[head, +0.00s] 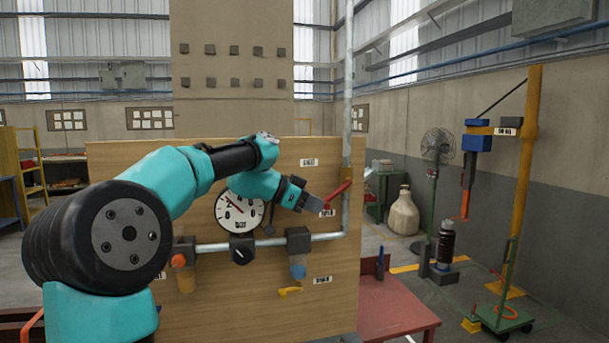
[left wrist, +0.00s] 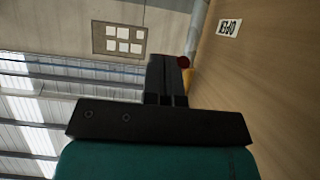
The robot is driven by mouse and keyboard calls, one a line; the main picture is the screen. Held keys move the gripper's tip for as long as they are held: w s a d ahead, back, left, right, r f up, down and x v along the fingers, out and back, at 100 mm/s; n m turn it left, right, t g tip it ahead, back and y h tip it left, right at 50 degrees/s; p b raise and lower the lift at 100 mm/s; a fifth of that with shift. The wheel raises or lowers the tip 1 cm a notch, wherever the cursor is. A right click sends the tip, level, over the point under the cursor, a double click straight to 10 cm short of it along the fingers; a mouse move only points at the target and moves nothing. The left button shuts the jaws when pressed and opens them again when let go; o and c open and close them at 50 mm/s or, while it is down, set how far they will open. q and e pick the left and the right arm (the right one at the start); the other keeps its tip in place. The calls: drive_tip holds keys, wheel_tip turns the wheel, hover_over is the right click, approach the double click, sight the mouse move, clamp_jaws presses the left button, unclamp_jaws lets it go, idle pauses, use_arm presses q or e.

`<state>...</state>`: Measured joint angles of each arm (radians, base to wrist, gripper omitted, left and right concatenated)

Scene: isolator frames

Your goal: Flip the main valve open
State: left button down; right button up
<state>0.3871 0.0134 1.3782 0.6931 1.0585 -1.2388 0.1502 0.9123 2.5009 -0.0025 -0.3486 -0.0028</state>
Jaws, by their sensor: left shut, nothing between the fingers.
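The main valve's red lever (head: 339,192) slants down and left from the vertical pipe at the right side of the wooden board. My left gripper (head: 322,206) is at the lever's lower left end, shut with nothing held. I cannot tell whether it touches the lever. A label reading OPEN (left wrist: 229,28) is on the board beyond. My right gripper is not in view.
The wooden board (head: 330,262) carries a dial gauge (head: 238,211), a black knob (head: 242,249), a horizontal pipe (head: 215,246), a blue-bottomed filter (head: 298,268) and a small yellow lever (head: 290,291). A red table (head: 390,305) stands at the right.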

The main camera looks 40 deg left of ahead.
use_arm(q)
drive_tip(key=v, duration=1.7)
drive_tip(key=shift+r, duration=0.15)
drive_tip(key=w+d+r+n+g+y, duration=0.1)
drive_tip(key=w+n, duration=0.4)
drive_tip(key=n, duration=1.3)
wheel_tip(320, 180, up, 2)
drive_tip(key=shift+d+r+g+y, duration=0.15)
drive_tip(key=shift+d+g+y, duration=0.25)
drive_tip(key=shift+d+g, duration=0.55)
drive_tip(key=shift+w, duration=0.15)
drive_tip(key=x, duration=1.3)
drive_tip(key=shift+w+f, duration=0.2)
drive_tip(key=shift+f, duration=0.15)
